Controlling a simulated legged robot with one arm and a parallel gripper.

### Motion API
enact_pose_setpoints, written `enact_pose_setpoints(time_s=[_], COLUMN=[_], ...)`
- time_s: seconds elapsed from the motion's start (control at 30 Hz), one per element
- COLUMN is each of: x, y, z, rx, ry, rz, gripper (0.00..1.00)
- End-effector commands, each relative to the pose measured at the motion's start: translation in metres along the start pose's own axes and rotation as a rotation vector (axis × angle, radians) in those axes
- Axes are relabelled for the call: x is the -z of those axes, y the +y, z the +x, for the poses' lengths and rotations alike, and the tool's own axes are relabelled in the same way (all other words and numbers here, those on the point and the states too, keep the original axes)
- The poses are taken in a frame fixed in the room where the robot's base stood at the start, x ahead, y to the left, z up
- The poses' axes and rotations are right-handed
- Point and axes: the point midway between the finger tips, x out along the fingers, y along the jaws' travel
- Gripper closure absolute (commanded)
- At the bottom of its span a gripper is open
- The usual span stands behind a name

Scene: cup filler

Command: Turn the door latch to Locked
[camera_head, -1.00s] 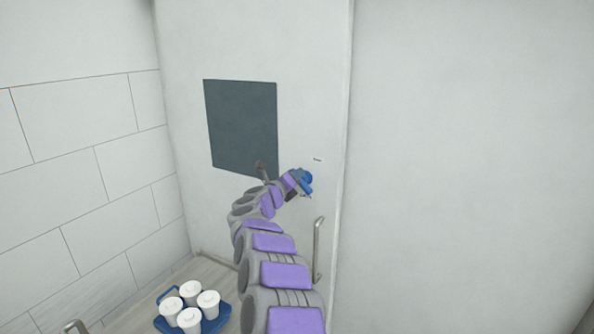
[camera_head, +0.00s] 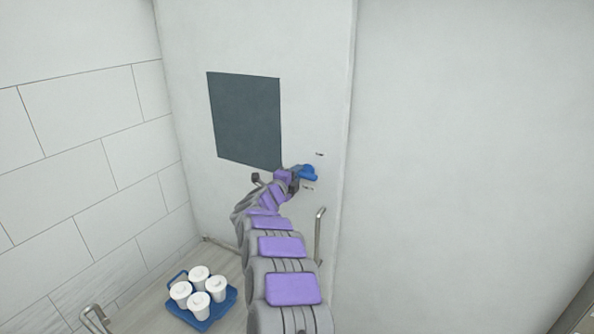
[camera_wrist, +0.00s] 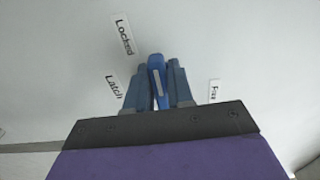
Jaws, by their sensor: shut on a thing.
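The blue door latch (camera_head: 310,172) is on the white door (camera_head: 250,40), right of and below the dark panel. In the wrist view the latch handle (camera_wrist: 157,80) stands between the two fingers of my gripper (camera_wrist: 157,85), which is shut on it. The handle points up in that view, a little left of upright, toward the "Locked" label (camera_wrist: 124,34). The "Latch" label (camera_wrist: 114,88) lies to its left, and a partly hidden label (camera_wrist: 214,91) to its right. In the head view my gripper (camera_head: 297,176) reaches the latch from the left, its fingers too small to make out.
A dark grey panel (camera_head: 245,120) is set in the door. A metal bar handle (camera_head: 319,235) stands below the latch. A blue tray (camera_head: 229,299) with several white lidded cups (camera_head: 200,301) is on the floor at lower left. A tiled wall rises at left.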

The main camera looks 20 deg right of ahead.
Motion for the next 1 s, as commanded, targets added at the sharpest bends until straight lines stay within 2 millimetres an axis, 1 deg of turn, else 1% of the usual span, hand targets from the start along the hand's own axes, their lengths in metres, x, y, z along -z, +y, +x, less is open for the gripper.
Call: enact_pose_setpoints(time_s=[0.1, 0.57, 0.6, 0.8, 1.0], x=[-0.0029, -0.0025, -0.0025, -0.0012, 0.0012], y=[0.0038, 0.0057, 0.0058, 0.0040, 0.0005], z=[-0.0013, -0.0012, -0.0012, -0.0014, -0.0021], rx=[-0.005, -0.006, -0.007, -0.005, -0.001], ry=[-0.007, -0.006, -0.006, -0.004, -0.002], rz=[-0.026, -0.039, -0.039, -0.037, -0.033], gripper=[1.00, 1.00, 0.77, 0.58, 0.57])
